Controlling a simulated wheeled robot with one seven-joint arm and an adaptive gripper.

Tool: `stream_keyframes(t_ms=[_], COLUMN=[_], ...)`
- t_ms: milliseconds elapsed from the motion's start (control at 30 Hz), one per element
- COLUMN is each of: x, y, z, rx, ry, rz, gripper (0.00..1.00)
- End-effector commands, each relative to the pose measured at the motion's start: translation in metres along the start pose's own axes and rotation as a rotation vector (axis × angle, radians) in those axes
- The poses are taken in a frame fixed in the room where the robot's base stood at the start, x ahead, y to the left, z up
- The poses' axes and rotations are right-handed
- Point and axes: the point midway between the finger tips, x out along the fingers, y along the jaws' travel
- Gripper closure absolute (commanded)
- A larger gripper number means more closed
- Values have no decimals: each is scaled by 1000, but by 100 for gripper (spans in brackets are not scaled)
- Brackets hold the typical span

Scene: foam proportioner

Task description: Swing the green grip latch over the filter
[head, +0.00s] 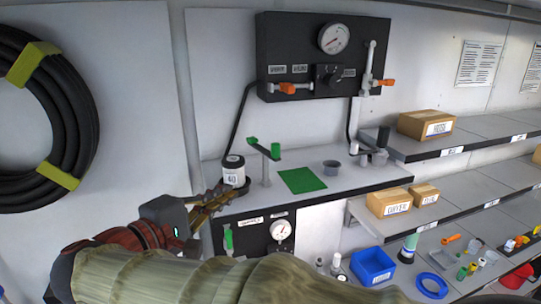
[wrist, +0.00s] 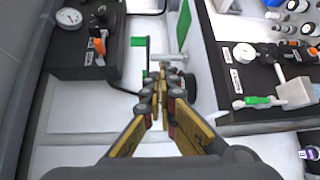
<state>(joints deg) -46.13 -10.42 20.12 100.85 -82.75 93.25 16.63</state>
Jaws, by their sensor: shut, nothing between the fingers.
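The green grip latch (head: 264,151) is a dark bar on a pale upright post, with a green grip at its raised left end and green at its right end. The filter (head: 233,168), a white jar with a dark top and a "40" label, stands left of the latch. The bar lies to the filter's right, not over it. My gripper (head: 223,190) is shut and empty at the front of the filter, low and below the latch. Contact with the filter is unclear. In the wrist view, my gripper (wrist: 163,78) hides much of what lies behind its fingers.
A green mat (head: 302,180) and a grey cup (head: 332,168) are on the worktop right of the latch. A black panel (head: 322,62) with a gauge and orange-handled valves hangs behind. Shelves with cardboard boxes (head: 389,203) stand at the right.

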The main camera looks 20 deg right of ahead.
Motion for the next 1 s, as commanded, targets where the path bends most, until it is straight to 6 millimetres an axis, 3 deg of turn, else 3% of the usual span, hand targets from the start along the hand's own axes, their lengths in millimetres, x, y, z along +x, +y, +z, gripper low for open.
stream_keyframes(t_ms=[33, 133, 633, 767, 1000], x=[-1, -2, 2, 16, 61], y=[14, 29, 30, 33, 38], z=[4, 12, 17, 18, 22], rx=[24, 57, 80, 80, 79], ry=[-15, -43, -59, -61, -62], rz=[40, 94, 97, 97, 97], gripper=[100, 100, 100, 100, 100])
